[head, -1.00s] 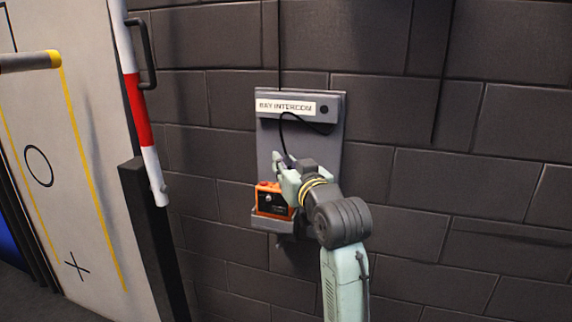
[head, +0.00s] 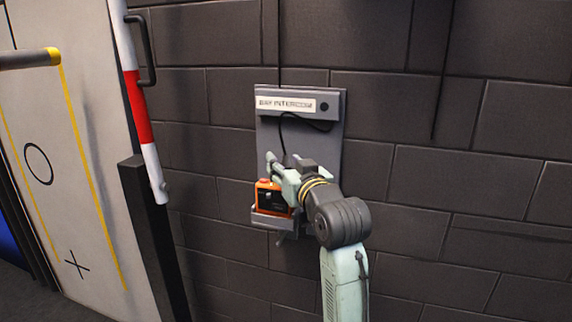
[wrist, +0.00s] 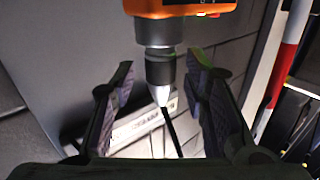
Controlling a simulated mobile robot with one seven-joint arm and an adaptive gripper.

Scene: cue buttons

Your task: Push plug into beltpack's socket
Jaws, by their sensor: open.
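The orange beltpack (head: 272,198) sits in a grey holder on the intercom panel, and its end shows at the top of the wrist view (wrist: 180,8). The plug (wrist: 160,68) has a silver collar, a black body and a pale tapered tail with a black cable. Its collar meets the beltpack's end in line with it; how deep it sits in the socket cannot be told. My gripper (wrist: 160,82) is open, one finger on each side of the plug, with visible gaps on both sides. In the head view my gripper (head: 284,172) is just above the beltpack and hides the plug.
The grey wall panel (head: 328,150) carries a BAY INTERCOM label (head: 286,104), with the cable (head: 283,132) looping below it. A dark block wall (head: 470,190) surrounds it. A red and white pole (head: 136,100) stands at the left. Room right of my arm is clear.

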